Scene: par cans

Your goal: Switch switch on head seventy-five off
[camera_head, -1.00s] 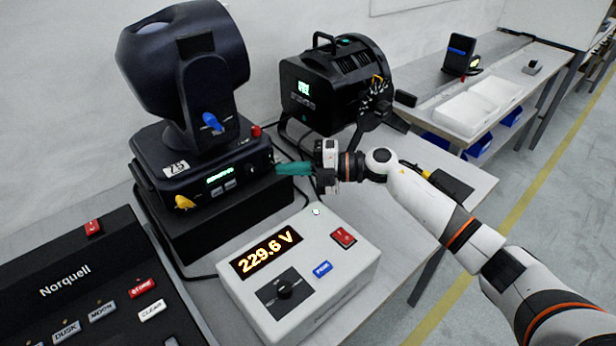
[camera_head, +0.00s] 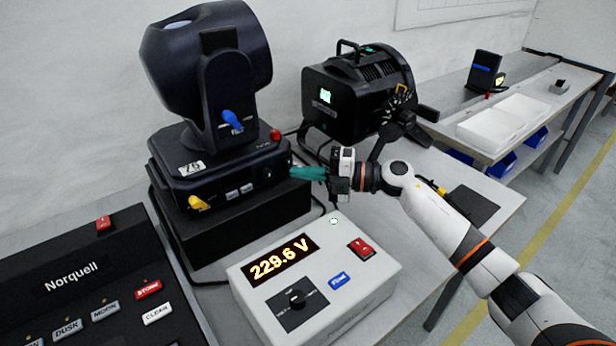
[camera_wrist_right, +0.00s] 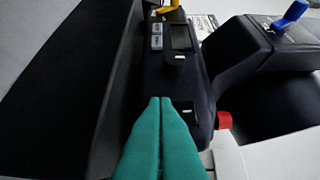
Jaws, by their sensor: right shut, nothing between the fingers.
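Head seventy-five is the dark moving-head light whose base (camera_head: 220,165) carries a white 75 label (camera_head: 191,168). It stands on a black box. Its small display (camera_head: 239,179) is dark, also in the right wrist view (camera_wrist_right: 181,37). A small black switch with a white mark (camera_wrist_right: 187,113) is at the right end of its front panel. My right gripper (camera_head: 293,172) has teal fingers, shut and empty, pointing at that end of the panel. In the right wrist view the fingertips (camera_wrist_right: 160,99) are just beside the switch; I cannot tell whether they touch. My left gripper is out of view.
A red knob (camera_head: 275,135) is on the base's right corner. A white power box (camera_head: 315,285) reading 229.6 V stands in front, a black Norquell console (camera_head: 75,275) at left. Another black light (camera_head: 355,95) stands behind my right arm.

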